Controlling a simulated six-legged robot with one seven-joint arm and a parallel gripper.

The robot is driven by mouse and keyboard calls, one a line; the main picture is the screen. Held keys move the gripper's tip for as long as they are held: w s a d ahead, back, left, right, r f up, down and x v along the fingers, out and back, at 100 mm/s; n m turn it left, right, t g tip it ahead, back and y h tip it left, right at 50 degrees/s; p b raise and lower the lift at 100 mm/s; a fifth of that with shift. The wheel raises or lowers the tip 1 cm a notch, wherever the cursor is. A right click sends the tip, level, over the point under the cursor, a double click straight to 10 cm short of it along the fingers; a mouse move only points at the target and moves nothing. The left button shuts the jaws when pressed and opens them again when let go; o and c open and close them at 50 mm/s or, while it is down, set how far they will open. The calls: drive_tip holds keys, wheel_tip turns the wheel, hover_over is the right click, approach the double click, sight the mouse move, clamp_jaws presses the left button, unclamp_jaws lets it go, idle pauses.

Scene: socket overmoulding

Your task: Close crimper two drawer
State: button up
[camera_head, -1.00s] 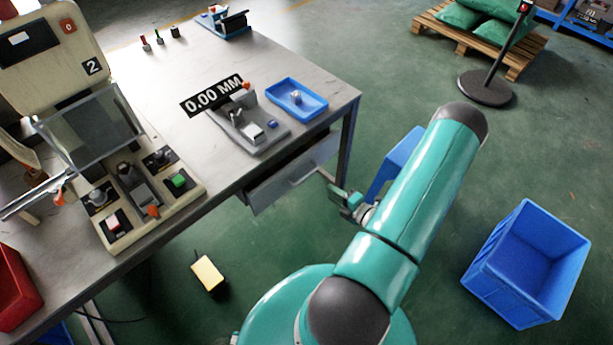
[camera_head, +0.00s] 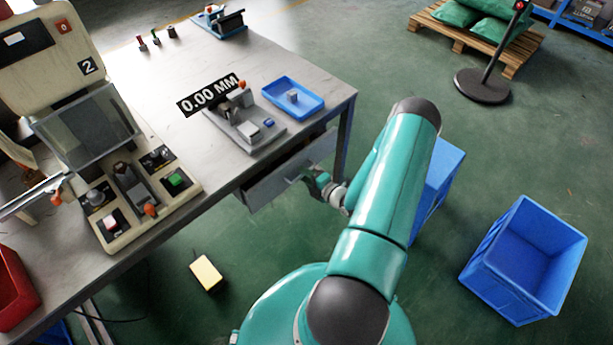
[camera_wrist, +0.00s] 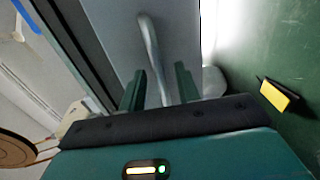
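The grey drawer (camera_head: 272,186) hangs under the right part of the workbench. It stands partly open, with a dark gap between its front and the bench edge. In the wrist view its grey front (camera_wrist: 178,35) carries a curved metal handle (camera_wrist: 151,50). My gripper (camera_head: 314,180) is at the drawer front near its right end. In the wrist view my gripper (camera_wrist: 159,85) has its two green fingers apart, one on each side of the handle's lower part. I cannot tell whether either finger touches it. The crimper marked 2 (camera_head: 85,67) stands on the bench at left.
A grey gauge fixture (camera_head: 245,130) and a blue tray (camera_head: 315,105) sit on the workbench (camera_head: 180,95) above the drawer. Blue crates (camera_head: 525,260) stand on the floor at right. A yellow pedal (camera_head: 206,273) lies on the floor below the bench.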

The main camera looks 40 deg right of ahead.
clamp_jaws()
drive_tip(key=shift+r+x, duration=0.2)
drive_tip(key=shift+x, duration=0.8)
drive_tip(key=shift+r+x, duration=0.2)
drive_tip(key=shift+x, duration=0.75)
drive_tip(key=shift+w, duration=0.15)
unclamp_jaws()
drive_tip(key=v, duration=1.4)
drive_tip(key=shift+w+a, duration=0.1)
